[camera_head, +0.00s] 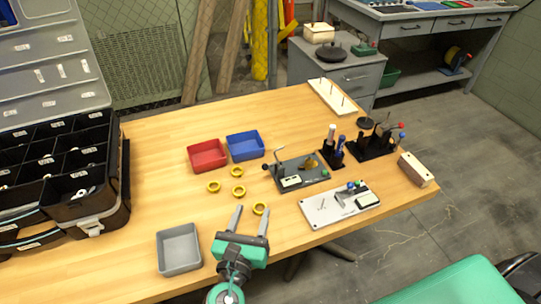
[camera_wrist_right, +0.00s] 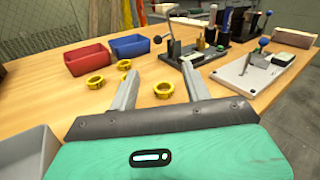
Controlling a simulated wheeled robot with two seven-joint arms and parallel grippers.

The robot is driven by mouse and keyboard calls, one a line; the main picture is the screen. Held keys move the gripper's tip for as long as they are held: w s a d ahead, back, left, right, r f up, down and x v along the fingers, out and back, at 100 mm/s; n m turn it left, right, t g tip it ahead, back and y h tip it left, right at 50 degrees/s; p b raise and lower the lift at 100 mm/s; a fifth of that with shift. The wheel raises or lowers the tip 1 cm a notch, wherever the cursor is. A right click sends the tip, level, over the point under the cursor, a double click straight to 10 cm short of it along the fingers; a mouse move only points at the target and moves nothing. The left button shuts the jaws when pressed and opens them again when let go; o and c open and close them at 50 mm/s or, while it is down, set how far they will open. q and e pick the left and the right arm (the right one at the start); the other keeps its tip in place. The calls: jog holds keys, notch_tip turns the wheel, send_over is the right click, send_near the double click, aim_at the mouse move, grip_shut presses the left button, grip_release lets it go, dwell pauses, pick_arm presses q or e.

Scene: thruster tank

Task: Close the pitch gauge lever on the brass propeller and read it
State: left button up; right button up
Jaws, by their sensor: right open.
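The brass propeller (camera_head: 308,165) sits on the dark grey gauge plate (camera_head: 315,178), right of the table's middle. A bent metal lever (camera_head: 279,154) rises from the plate's left side, with a black knob beside it. The small display (camera_head: 291,182) on the plate is too small to read. In the right wrist view the gauge plate (camera_wrist_right: 197,56) is beyond my right finger, and the propeller is hard to make out. My right gripper (camera_head: 249,212) is open and empty over the front of the table, apart from the gauge, left of and nearer than it. My left gripper is out of view.
Several yellow rings (camera_head: 238,190) lie between the gripper and the red bin (camera_head: 207,155) and blue bin (camera_head: 245,146). A grey tray (camera_head: 178,272) is to the left. A white plate with a lever (camera_head: 325,211) lies in front of the gauge. Tool stands (camera_head: 372,147) are behind right.

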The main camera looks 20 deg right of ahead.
aim_at(266, 169)
jog(key=x, duration=1.4)
jog(key=shift+r, duration=0.1)
jog(key=shift+a, duration=0.1)
grip_shut()
jog(key=shift+r, duration=0.1)
